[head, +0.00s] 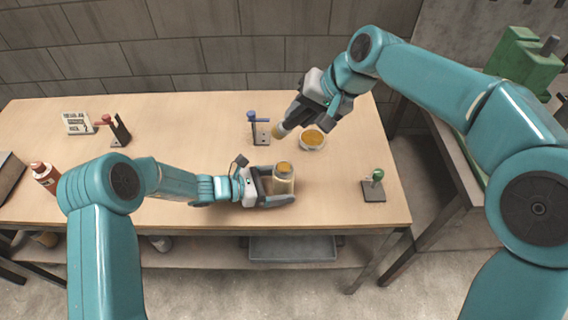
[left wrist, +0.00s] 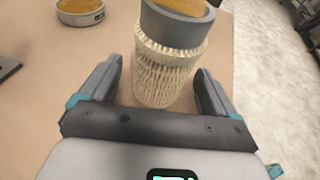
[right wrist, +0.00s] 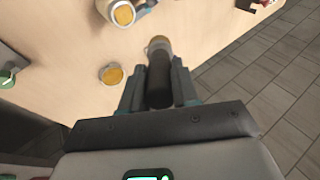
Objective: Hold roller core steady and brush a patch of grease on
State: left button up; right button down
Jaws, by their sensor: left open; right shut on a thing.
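The roller core (head: 284,182) stands upright on the table, a pale mesh cylinder with a grey top ring and an amber-coloured top. In the left wrist view the core (left wrist: 168,70) stands between the fingers of my left gripper (left wrist: 160,95), which is open with visible gaps on both sides. My right gripper (right wrist: 158,88) is shut on the dark handle of a brush (right wrist: 159,62); its tan tip (head: 280,131) points down and left above the table. A round dish of amber grease (head: 313,139) sits just right of the brush tip, apart from it.
A blue-topped stand (head: 260,131) is behind the core, and a green-knobbed stand (head: 374,186) is to its right. A red-handled stand (head: 116,130) and a red-brown bottle (head: 46,177) are at the left. The table (head: 190,125) is bare between them.

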pick_arm(q)
jog(key=v, duration=1.1)
jog(key=shift+s+a+r, duration=0.1)
jog(key=shift+a, duration=0.15)
jog(key=shift+s+a, duration=0.1)
jog(key=shift+a, duration=0.05)
